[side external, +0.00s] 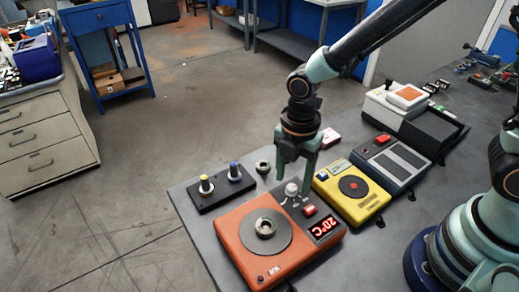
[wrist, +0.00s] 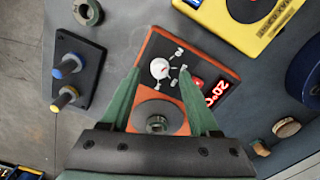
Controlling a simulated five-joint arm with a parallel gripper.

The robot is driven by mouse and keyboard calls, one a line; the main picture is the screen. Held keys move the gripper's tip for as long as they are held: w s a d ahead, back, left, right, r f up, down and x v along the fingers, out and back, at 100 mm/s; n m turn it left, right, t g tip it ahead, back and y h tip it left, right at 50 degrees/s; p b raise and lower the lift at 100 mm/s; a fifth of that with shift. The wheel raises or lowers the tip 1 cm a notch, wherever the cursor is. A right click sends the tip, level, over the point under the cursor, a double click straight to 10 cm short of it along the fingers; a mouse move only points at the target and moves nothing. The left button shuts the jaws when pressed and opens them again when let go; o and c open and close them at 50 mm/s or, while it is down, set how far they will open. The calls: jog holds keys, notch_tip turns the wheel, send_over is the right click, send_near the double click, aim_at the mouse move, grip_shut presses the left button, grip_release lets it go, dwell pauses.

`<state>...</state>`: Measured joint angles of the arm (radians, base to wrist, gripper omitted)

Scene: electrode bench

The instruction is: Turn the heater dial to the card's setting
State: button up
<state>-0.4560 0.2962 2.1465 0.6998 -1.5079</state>
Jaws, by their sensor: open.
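The orange heater (side external: 243,243) has a round grey plate with a metal ring on it and a dark control panel. Its white dial (side external: 291,189) also shows in the wrist view (wrist: 159,68), with white marks around it. The red display (side external: 326,227) reads 20°C. My gripper (side external: 297,175) is open, its green fingers pointing down above the dial. In the wrist view the dial lies between the two fingertips (wrist: 158,73); I cannot tell whether they touch it. No card with a readable setting shows; a small pink item (side external: 329,138) lies behind my gripper.
A yellow device (side external: 350,203) stands right of the heater, with a blue-grey device (side external: 391,163) beyond it. A black block (side external: 222,191) with two electrodes, yellow-topped and blue-topped, stands at left. A loose ring (side external: 263,167) lies nearby. The bench edge runs close to the heater's left.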

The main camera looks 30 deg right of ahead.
jog(key=shift+f, duration=1)
grip_shut()
